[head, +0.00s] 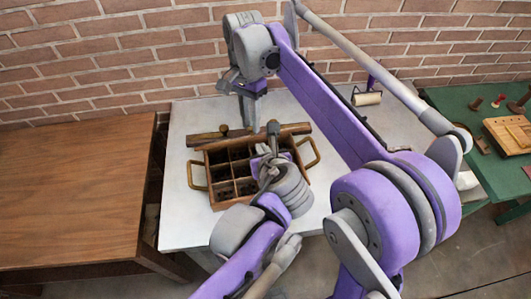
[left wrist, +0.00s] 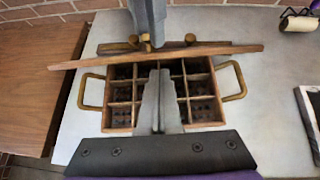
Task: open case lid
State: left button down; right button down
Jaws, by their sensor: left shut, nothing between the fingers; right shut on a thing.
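The wooden case (head: 217,192) stands on the pale table with its divided compartments uncovered. Brass side handles show in the left wrist view, where the case (left wrist: 121,118) fills the middle. The lid (left wrist: 215,51) is a thin wooden slab seen nearly edge-on along the far side of the case. It also shows in the head view (head: 293,130). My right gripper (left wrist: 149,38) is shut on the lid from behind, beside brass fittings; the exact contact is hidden. My left gripper (left wrist: 159,95) is shut and empty over the compartments; in the head view its wrist hides part of the case.
A brown wooden table (head: 75,190) stands at left. A green table (head: 470,105) at right holds small wooden items. A roller (head: 367,98) lies at the back right of the pale table. A brick wall closes the back. Bare tabletop lies left of the case.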

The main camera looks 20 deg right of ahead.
jog(key=shift+f, duration=0.1)
pick_arm(q)
jog(key=shift+w+f, duration=0.4)
jog(key=shift+w, duration=0.05)
